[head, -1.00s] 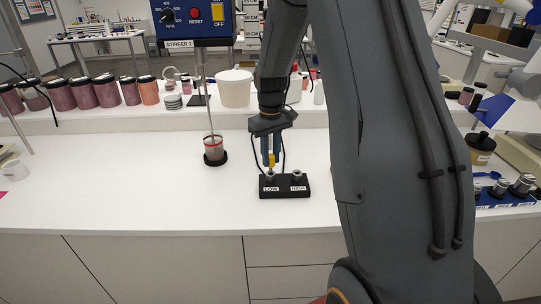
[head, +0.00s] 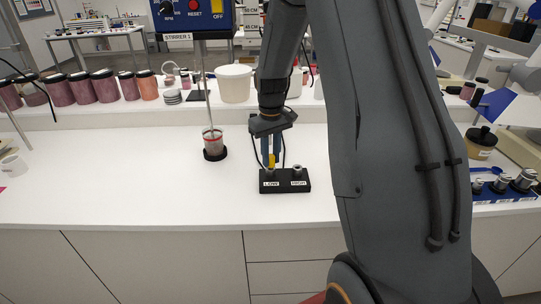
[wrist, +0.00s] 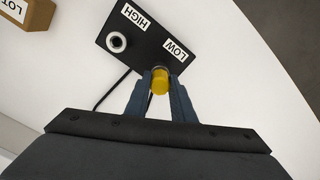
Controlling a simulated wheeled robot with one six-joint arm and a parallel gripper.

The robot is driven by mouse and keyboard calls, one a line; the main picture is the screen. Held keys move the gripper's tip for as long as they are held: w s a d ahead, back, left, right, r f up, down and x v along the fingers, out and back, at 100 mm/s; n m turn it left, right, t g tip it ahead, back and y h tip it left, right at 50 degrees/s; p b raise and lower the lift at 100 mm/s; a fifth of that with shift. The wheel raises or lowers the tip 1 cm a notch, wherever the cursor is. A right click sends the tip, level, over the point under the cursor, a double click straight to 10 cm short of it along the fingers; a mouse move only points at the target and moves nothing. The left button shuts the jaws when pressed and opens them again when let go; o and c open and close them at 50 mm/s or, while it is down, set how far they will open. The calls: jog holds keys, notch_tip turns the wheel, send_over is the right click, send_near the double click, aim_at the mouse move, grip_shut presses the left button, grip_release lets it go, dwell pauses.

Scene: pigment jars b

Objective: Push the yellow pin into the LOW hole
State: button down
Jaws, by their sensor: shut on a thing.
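The yellow pin (head: 271,161) stands upright over the LOW end of a black block (head: 285,187) on the white counter. My gripper (head: 271,158) is shut on the pin from above. In the wrist view, the yellow pin (wrist: 160,80) is between the two blue-grey fingertips (wrist: 160,84), at the LOW label (wrist: 175,50). The pin and fingers cover the LOW hole, so I cannot tell how deep the pin sits. The HIGH hole (wrist: 117,42) has a metal ring and looks empty.
A beaker under the stirrer (head: 213,144) stands left of the block. Pigment jars (head: 84,90) and a white tub (head: 234,84) line the raised ledge behind. A blue rack (head: 505,188) is at the right.

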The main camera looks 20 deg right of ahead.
aim_at(271, 156)
jog(key=shift+f, duration=0.1)
jog(key=c, duration=1.4)
grip_release()
jog(key=shift+c, duration=0.2)
jog(key=shift+r+b, duration=1.35)
jog(key=shift+r, duration=2.6)
jog(key=s+a+f+b, duration=0.1)
jog(key=s+a+f, duration=0.2)
jog(key=s, duration=0.3)
jog(key=s+a+f+m+t+b, duration=0.1)
jog(key=s+a+f+b, duration=0.1)
jog(key=s, duration=0.5)
jog(key=s+a+f+b, duration=0.1)
jog(key=s+a+f, duration=0.3)
jog(key=s+a, duration=0.2)
jog(key=shift+s+a, duration=0.35)
jog(key=shift+s, duration=0.05)
